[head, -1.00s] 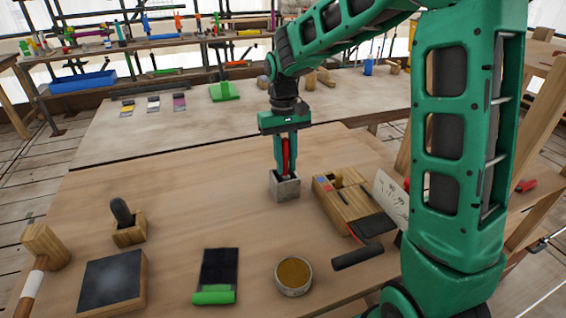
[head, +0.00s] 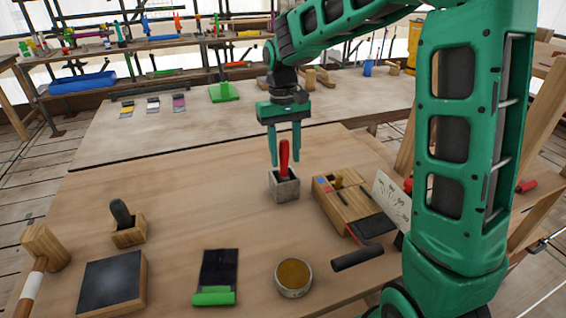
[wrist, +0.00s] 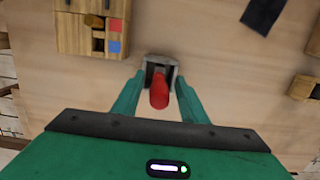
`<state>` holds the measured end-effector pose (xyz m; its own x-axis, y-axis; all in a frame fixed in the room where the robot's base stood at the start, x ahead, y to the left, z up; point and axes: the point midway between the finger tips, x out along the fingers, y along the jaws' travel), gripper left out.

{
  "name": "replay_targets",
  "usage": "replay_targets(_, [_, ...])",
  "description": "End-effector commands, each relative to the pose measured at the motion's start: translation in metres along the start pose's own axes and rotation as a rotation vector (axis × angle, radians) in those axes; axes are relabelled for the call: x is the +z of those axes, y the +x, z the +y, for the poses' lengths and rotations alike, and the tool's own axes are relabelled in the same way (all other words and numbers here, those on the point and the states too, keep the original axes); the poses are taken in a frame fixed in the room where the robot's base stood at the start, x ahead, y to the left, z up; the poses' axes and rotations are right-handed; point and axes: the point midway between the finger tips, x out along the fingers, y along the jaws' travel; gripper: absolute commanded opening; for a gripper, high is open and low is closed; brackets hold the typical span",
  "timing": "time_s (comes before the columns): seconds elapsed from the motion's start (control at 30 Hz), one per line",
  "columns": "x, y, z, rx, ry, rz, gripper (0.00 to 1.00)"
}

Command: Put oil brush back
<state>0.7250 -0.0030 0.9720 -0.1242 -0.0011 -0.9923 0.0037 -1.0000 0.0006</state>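The brush with a red handle (head: 284,155) stands upright in a small grey square holder (head: 285,188) on the wooden table. Its lower end is hidden inside the holder. My gripper (head: 285,163) is open just above the holder, its green fingers apart around the level of the handle's top. In the wrist view the red handle (wrist: 159,93) shows end-on between the fingertips, with the holder (wrist: 157,66) around its base and a gap to each finger.
A wooden box with colored squares (head: 342,200) stands close to the right of the holder. A round tin (head: 293,276), a green-handled tool (head: 214,297), a dark block (head: 112,280) and a mallet (head: 44,247) are toward the front.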

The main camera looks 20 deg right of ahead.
Motion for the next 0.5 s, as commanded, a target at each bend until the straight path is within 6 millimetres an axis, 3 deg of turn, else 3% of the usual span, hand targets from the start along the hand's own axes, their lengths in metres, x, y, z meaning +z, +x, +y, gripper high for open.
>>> replay_targets(0.3, [0.0, -0.063, -0.001, 0.0, -0.001, 0.003, 0.39])
replay_targets(0.5, [0.0, -0.086, -0.001, 0.0, -0.001, 0.001, 0.39])
